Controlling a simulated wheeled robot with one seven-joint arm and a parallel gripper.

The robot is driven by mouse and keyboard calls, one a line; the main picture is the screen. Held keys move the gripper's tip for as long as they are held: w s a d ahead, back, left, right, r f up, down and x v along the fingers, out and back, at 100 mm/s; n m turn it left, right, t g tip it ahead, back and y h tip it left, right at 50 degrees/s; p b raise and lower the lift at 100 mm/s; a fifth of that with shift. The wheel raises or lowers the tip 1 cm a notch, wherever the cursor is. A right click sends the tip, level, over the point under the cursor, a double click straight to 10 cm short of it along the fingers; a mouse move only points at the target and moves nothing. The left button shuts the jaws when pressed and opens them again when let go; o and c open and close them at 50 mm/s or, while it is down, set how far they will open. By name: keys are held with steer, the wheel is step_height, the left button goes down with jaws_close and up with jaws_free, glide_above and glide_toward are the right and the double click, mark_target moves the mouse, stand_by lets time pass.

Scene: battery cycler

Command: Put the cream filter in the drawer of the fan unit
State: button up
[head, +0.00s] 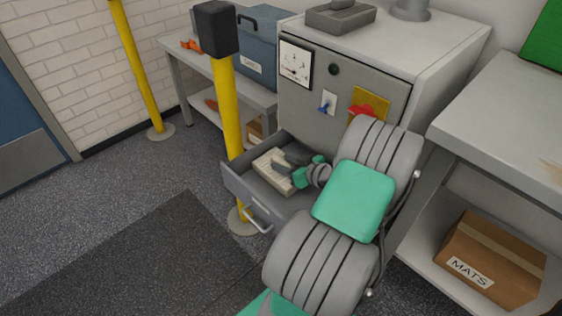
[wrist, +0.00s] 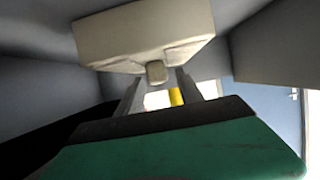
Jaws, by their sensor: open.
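In the wrist view the filter (wrist: 145,35) fills the top middle, with a small knob facing my gripper. My gripper (head: 283,163) reaches into the drawer at the filter's side. In the wrist view its two fingers (wrist: 157,92) stand apart, on either side of the knob. I cannot tell whether they touch it. The filter's underside and its contact with the drawer floor are hidden.
A yellow post (head: 228,110) with a black top stands close to the drawer's left side. A grey bench (head: 510,125) stands right of the unit, with a MATS box (head: 490,260) on its lower shelf. A blue case (head: 258,50) sits behind. Floor at left is clear.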

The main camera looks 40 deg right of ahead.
steer(key=p+v, duration=0.1)
steer(key=v, duration=0.4)
steer(key=shift+s+r, duration=0.1)
steer(key=shift+s, duration=0.35)
steer(key=shift+c, duration=0.2)
stand_by(0.4)
